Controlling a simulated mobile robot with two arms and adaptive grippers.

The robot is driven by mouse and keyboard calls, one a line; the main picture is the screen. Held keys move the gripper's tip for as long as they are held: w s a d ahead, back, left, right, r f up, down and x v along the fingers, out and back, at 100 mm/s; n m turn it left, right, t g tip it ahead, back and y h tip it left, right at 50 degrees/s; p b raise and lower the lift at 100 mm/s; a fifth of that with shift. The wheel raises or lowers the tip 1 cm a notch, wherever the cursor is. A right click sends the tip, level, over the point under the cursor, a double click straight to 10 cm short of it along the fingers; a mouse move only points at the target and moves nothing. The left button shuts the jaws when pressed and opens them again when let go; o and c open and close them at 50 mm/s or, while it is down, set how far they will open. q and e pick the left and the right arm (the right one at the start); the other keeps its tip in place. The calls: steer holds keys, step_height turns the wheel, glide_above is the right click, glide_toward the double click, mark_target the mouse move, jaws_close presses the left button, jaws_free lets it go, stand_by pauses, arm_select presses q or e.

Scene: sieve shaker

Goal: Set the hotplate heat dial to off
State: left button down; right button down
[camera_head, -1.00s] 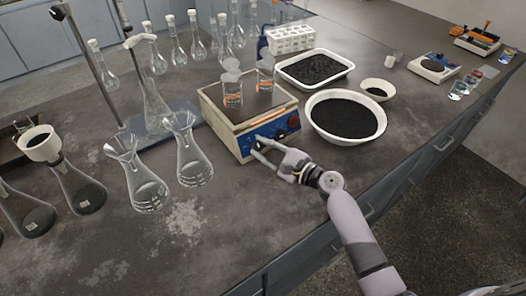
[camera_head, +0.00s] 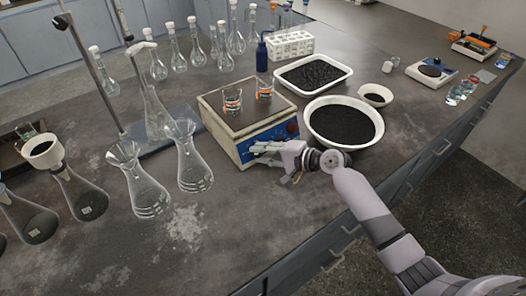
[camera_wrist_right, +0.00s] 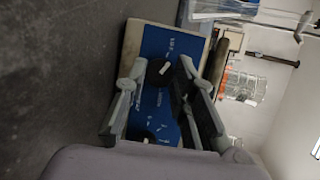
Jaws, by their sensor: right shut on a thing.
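The hotplate (camera_head: 222,122) is a beige box with a dark top and a blue front panel (camera_head: 286,129). In the right wrist view the blue panel (camera_wrist_right: 177,43) carries two black dials. One dial (camera_wrist_right: 160,70) with a white mark lies between the fingertips; the other dial (camera_wrist_right: 143,135) is lower in that picture. I cannot read the labels, so which is the heat dial is unclear. My right gripper (camera_head: 256,150) is at the panel, its fingers closed around a dial; it also shows in the wrist view (camera_wrist_right: 162,66). My left gripper is out of view.
Two beakers (camera_head: 232,101) (camera_head: 264,89) with orange marks stand on the hotplate. A white bowl of black grains (camera_head: 371,143) is close to the right of my gripper. Glass flasks (camera_head: 193,175) (camera_head: 147,197) stand to the left. The front counter is clear.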

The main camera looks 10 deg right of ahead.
steer(key=shift+n+g+h+p, duration=0.3)
steer(key=shift+n+p, duration=0.2)
steer(key=shift+n, duration=0.6)
steer(key=c, duration=1.3)
jaws_free()
steer(key=shift+c, duration=0.2)
steer(key=shift+r, duration=0.1)
steer(key=v, duration=1.2)
steer(key=shift+s, duration=0.1)
